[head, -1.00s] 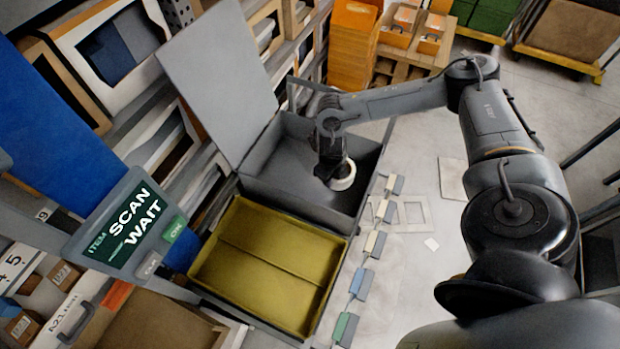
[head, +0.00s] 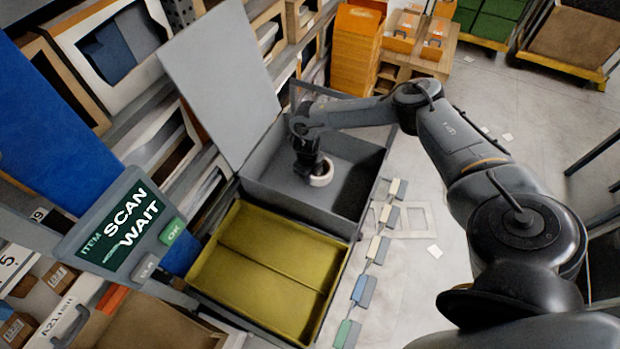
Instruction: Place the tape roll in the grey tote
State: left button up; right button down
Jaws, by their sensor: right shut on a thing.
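The tape roll (head: 322,178) is a pale cream ring in the head view. My right gripper (head: 314,172) is shut on it and holds it over the grey tote (head: 352,212), inside the outline of its open top. I cannot tell whether the roll touches the tote floor. The tote looks otherwise empty, and its grey lid (head: 215,75) stands open at the left. The gripper hides part of the roll. My left gripper is not in view.
A yellow-lined tote (head: 268,268), empty, adjoins the grey tote in front. A scan display (head: 125,225) reading "SCAN WAIT" stands at the left. Racks with bins line the left. Several coloured tags (head: 377,250) run along the right side. Orange crates (head: 357,45) are stacked behind.

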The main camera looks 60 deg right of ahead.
jog(key=shift+f, duration=0.95)
jog(key=shift+f, duration=0.1)
jog(key=c, duration=1.1)
grip_release()
jog(key=shift+r, duration=0.6)
jog(key=shift+w+a+r+p, duration=0.15)
jog(key=shift+r+p, duration=0.1)
jog(key=shift+r, duration=1.6)
jog(key=shift+s+a+r+p, duration=0.15)
jog(key=shift+r+p, duration=0.1)
jog(key=shift+r, duration=1.6)
jog(key=shift+w+a+r+p, duration=0.15)
jog(key=shift+r+p, duration=0.1)
jog(key=shift+r, duration=1.6)
